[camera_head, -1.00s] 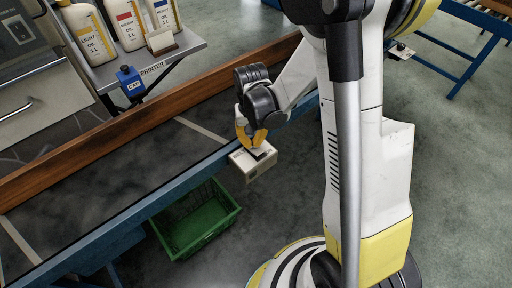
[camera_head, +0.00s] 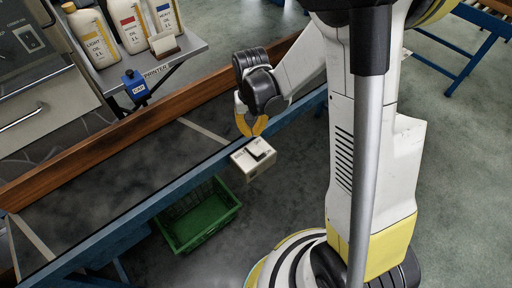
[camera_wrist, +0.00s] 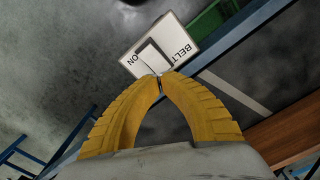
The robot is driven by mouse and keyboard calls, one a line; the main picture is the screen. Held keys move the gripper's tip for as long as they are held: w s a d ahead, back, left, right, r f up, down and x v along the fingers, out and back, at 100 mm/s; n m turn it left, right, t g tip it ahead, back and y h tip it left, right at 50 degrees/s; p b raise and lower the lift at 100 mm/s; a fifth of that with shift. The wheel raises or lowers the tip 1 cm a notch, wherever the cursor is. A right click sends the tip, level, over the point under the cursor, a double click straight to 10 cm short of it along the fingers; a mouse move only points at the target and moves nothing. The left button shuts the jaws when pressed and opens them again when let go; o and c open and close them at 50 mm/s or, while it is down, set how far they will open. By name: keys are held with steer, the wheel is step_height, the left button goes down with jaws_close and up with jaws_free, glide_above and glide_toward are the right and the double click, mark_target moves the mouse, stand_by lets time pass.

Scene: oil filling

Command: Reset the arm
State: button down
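My gripper (camera_head: 252,134) has two curved yellow fingers and hangs over the blue conveyor rail at the middle of the head view. In the wrist view its fingertips (camera_wrist: 159,80) meet, with nothing seen between them. The white switch box (camera_head: 253,158), lettered "BELT" and "ON" in the wrist view (camera_wrist: 185,48), sits at the rail's outer side. The fingertips overlap the box's near edge in the wrist view, but a small gap shows in the head view.
The conveyor with its blue rail (camera_head: 150,205) and wooden side board (camera_head: 120,138) runs diagonally. A green crate (camera_head: 200,222) is below it. Oil bottles (camera_head: 92,38), a blue cap dispenser (camera_head: 135,86) and a label printer (camera_head: 165,46) stand on the shelf beyond.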

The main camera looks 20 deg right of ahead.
steer(key=s+r+n+t, duration=0.1)
steer(key=s+r+t, duration=0.2)
steer(key=s+r, duration=0.3)
steer(key=s+r+n+t, duration=0.1)
steer(key=s+r+t, duration=0.3)
steer(key=r, duration=0.9)
steer(key=s, duration=0.2)
steer(key=shift+s+r, duration=0.15)
steer(key=shift+s, duration=0.25)
